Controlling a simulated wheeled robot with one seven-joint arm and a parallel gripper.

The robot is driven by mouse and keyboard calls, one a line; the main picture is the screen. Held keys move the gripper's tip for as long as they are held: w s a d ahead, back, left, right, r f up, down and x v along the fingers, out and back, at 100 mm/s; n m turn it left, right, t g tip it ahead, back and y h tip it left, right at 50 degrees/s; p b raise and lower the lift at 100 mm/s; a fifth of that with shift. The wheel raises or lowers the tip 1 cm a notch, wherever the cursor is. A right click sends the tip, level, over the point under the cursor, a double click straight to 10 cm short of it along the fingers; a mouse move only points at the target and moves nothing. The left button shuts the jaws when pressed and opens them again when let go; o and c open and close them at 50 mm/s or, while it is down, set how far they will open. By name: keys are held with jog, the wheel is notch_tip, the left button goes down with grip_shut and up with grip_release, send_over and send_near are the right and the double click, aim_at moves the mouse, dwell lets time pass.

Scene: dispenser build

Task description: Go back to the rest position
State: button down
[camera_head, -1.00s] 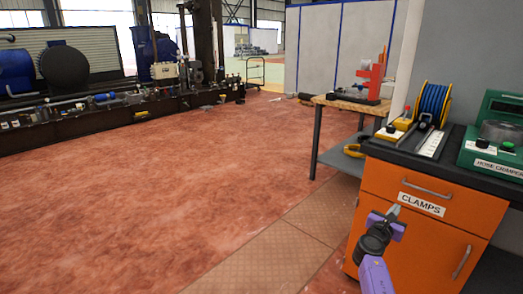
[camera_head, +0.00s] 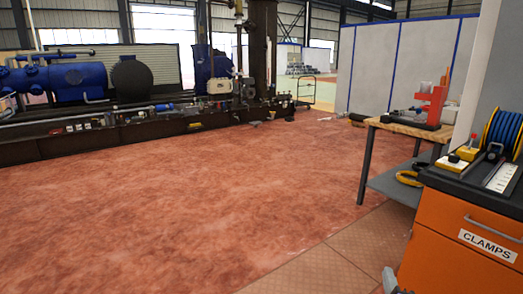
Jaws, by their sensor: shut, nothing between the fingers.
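My gripper (camera_head: 390,280) shows only as a small grey tip at the bottom edge, left of the orange drawer cabinet (camera_head: 450,235). It is shut and empty. The rest of my arm is below the picture. The cabinet's drawer is closed and carries a CLAMPS label (camera_head: 487,245). The gripper tip appears close to the cabinet's left side in the picture; the true gap cannot be told.
A wooden-topped table (camera_head: 403,127) with a red device (camera_head: 433,103) stands behind the cabinet. A blue hose reel (camera_head: 503,130) and a yellow-based item (camera_head: 460,157) are on the cabinet's dark top. Machinery (camera_head: 130,120) lines the back left. The red floor (camera_head: 190,205) between is clear.

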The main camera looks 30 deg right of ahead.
jog(key=s+a+r+m+t+y, duration=0.1)
jog(key=s+a+m+t+y, duration=0.3)
jog(key=a, duration=0.9)
jog(key=s+a+r+m+y, duration=0.1)
jog(key=s+a+m+y, duration=0.15)
jog(key=s+a, duration=0.65)
jog(key=s+a+r+g+y, duration=0.25)
jog(key=s+a+y, duration=0.35)
jog(key=s+a, duration=0.85)
notch_tip(320, 180, up, 16)
jog(key=w+a+p, duration=0.1)
jog(key=p, duration=1.4)
jog(key=shift+w+a+t+p, duration=0.25)
jog(key=shift+t+p, duration=0.05)
jog(key=shift+t, duration=0.15)
jog(key=shift+d+f, duration=0.1)
